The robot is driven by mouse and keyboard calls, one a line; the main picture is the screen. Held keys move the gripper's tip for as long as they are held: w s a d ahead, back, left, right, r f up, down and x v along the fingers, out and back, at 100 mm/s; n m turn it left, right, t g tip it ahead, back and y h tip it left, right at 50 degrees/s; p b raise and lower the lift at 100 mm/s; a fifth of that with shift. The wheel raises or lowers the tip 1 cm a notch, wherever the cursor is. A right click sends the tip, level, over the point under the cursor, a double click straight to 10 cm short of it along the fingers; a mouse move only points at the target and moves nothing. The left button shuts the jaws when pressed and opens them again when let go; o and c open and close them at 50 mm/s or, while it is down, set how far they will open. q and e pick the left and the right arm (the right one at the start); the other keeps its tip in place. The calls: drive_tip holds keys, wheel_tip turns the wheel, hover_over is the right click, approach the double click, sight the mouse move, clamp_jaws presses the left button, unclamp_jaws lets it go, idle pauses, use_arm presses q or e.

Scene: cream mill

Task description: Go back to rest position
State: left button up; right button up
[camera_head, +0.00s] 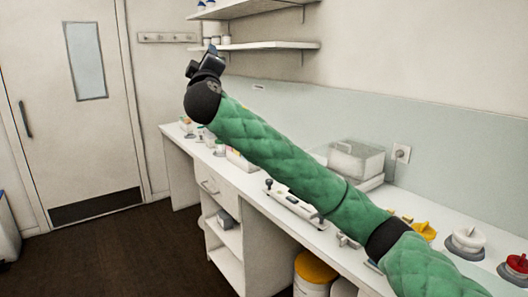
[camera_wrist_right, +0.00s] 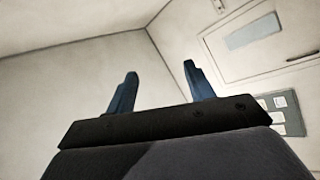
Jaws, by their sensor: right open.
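My right arm, in a green quilted sleeve, comes in from the lower right of the head view and reaches up to the upper left. My right gripper (camera_head: 209,52) is raised above the far end of the counter, in front of the lower wall shelf. In the right wrist view its two blue fingers (camera_wrist_right: 159,80) stand wide apart with nothing between them. My left gripper is not in view.
A white counter (camera_head: 262,201) runs along the right wall below my arm, holding a clear-lidded box (camera_head: 355,161) and small coloured items. Wall shelves (camera_head: 270,45) hang close to the gripper. A door (camera_head: 65,120) and open dark floor (camera_head: 130,245) lie left.

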drive_tip(key=s+d+f+m+g+h, duration=0.1)
drive_tip(key=s+d+f+m+g, duration=0.45)
drive_tip(key=f, duration=1.15)
drive_tip(key=s+d+f+m+g, duration=0.1)
drive_tip(key=s+d+f+g, duration=0.2)
drive_tip(key=s+d+f, duration=1.05)
drive_tip(key=s+d+f+m+g+h, duration=0.1)
drive_tip(key=s+d+f+m+g, duration=0.3)
drive_tip(key=f, duration=1.7)
drive_tip(key=s+d+f+g, duration=0.2)
drive_tip(key=s+d+f, duration=0.1)
drive_tip(key=s+f, duration=0.5)
drive_tip(key=s+d+f+g, duration=0.25)
drive_tip(key=s+f, duration=0.25)
drive_tip(key=f, duration=0.5)
drive_tip(key=s+f+g, duration=0.1)
drive_tip(key=s+f, duration=0.4)
drive_tip(key=s, duration=0.3)
drive_tip(key=s+f+g, duration=0.2)
drive_tip(key=s+f, duration=0.3)
drive_tip(key=s, duration=0.3)
drive_tip(key=shift+s+d+m+h, duration=0.2)
drive_tip(key=shift+m+h, duration=0.1)
drive_tip(key=shift+m, duration=0.15)
drive_tip(key=shift+a+f, duration=0.1)
